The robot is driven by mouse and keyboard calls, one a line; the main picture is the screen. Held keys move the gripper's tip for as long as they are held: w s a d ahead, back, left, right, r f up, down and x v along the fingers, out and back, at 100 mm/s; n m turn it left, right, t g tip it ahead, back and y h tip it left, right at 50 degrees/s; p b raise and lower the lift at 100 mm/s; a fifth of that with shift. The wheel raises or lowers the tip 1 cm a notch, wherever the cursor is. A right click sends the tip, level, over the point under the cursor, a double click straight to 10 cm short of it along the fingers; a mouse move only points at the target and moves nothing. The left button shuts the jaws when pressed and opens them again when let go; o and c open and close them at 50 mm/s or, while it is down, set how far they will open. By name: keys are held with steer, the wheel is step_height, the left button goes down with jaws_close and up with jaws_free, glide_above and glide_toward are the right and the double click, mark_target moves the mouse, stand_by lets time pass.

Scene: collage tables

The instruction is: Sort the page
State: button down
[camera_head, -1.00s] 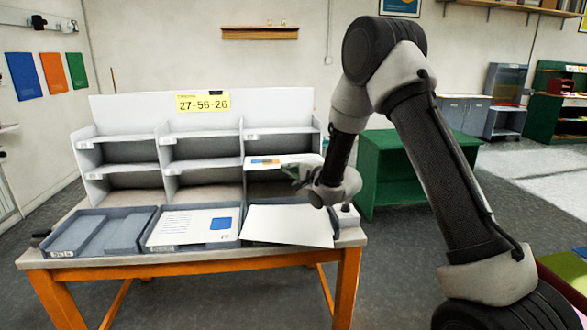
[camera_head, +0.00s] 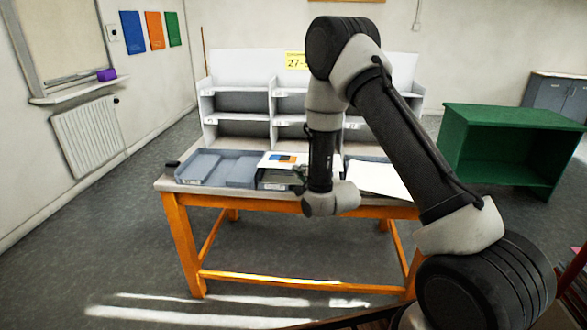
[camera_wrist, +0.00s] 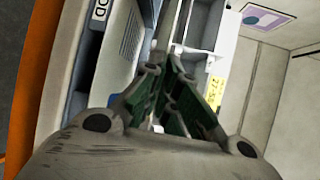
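A white page with an orange and blue picture (camera_head: 277,158) is at my gripper (camera_head: 300,175) in the head view. It appears held roughly flat above the middle tray (camera_head: 272,184); my arm covers its right part. In the wrist view my gripper (camera_wrist: 172,68) has its green-padded fingers drawn close together, and the page between them is hard to make out. A large white page (camera_head: 374,178) lies on the right tray, partly behind my arm. The left tray (camera_head: 217,167) looks empty. The middle tray's contents are mostly hidden.
A sorting rack with shelves (camera_head: 236,102) stands at the back of the orange-legged table (camera_head: 176,245), bearing a yellow number sign (camera_head: 296,61). A green cabinet (camera_head: 505,150) stands to the right. The floor in front of the table is clear.

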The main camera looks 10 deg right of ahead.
steer(key=shift+w+r, duration=0.25)
steer(key=shift+r, duration=0.05)
steer(key=f, duration=0.3)
steer(key=w+f, duration=0.1)
steer(key=shift+w+d+f, duration=0.1)
steer(key=shift+d+f, duration=0.1)
steer(key=shift+d, duration=0.05)
steer(key=c, duration=1.6)
jaws_free()
steer(key=shift+o, duration=0.2)
